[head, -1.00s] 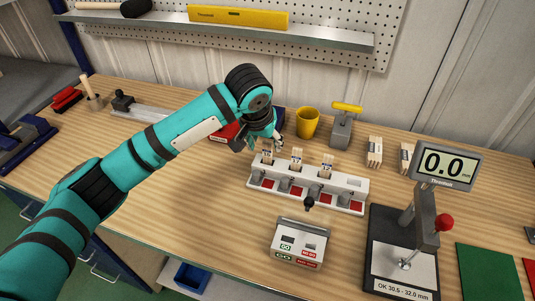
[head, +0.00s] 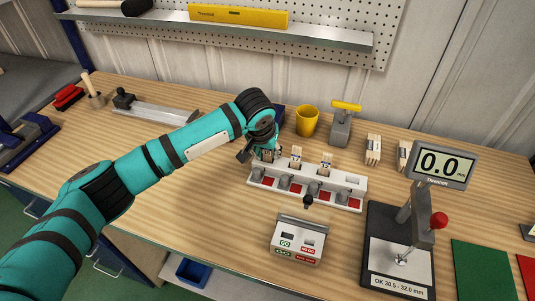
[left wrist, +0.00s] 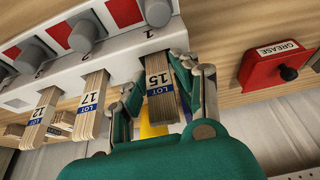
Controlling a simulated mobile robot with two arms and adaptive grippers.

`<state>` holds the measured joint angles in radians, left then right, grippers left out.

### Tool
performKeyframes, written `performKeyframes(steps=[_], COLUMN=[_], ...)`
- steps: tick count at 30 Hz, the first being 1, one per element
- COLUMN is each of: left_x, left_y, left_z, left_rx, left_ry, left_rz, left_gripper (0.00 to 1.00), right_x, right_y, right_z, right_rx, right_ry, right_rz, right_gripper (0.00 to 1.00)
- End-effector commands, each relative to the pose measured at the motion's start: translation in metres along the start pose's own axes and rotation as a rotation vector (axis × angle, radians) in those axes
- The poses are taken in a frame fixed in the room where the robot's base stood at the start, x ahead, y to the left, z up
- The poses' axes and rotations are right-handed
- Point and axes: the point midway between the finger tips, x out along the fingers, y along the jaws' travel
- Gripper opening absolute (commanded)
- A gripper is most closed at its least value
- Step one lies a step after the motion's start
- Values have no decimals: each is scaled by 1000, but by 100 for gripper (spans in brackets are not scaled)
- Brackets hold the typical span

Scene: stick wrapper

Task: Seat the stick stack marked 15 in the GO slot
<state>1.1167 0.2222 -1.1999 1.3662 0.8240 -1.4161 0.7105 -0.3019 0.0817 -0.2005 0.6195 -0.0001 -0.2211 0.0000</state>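The stick stack marked 15 (left wrist: 160,95) stands at the end of the white holder (left wrist: 110,50), above the number 1. In the head view the holder (head: 350,197) is mid-bench, with my left gripper (head: 266,153) over its left end, largely hiding that stack. In the left wrist view my left gripper (left wrist: 158,88) has one finger on each side of stack 15. The fingers look open, with a gap at the left; contact at the right is unclear. The gauge block with the GO slot (head: 288,237) sits in front of the holder. My right gripper is out of view.
Stacks marked 17 (left wrist: 90,105) and 12 (left wrist: 43,118) stand beside stack 15. A red grease box (left wrist: 272,68) is near the gripper. A yellow cup (head: 307,121) stands behind the holder. A measuring stand (head: 380,245) is right of the gauge. Bench left of the gauge is clear.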

Motion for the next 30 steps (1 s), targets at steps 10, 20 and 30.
performKeyframes(steps=[10,20,30], left_x=[0,-37,-88], left_y=[0,1,-1], left_z=[0,-17,-36], left_rx=[0,0,-3], left_ry=[0,5,2], left_rz=[0,2,1], left_gripper=[8,8,8], right_x=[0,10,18], right_y=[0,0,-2], right_z=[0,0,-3], right_rx=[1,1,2], right_ry=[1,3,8], right_rz=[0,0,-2], right_gripper=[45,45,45])
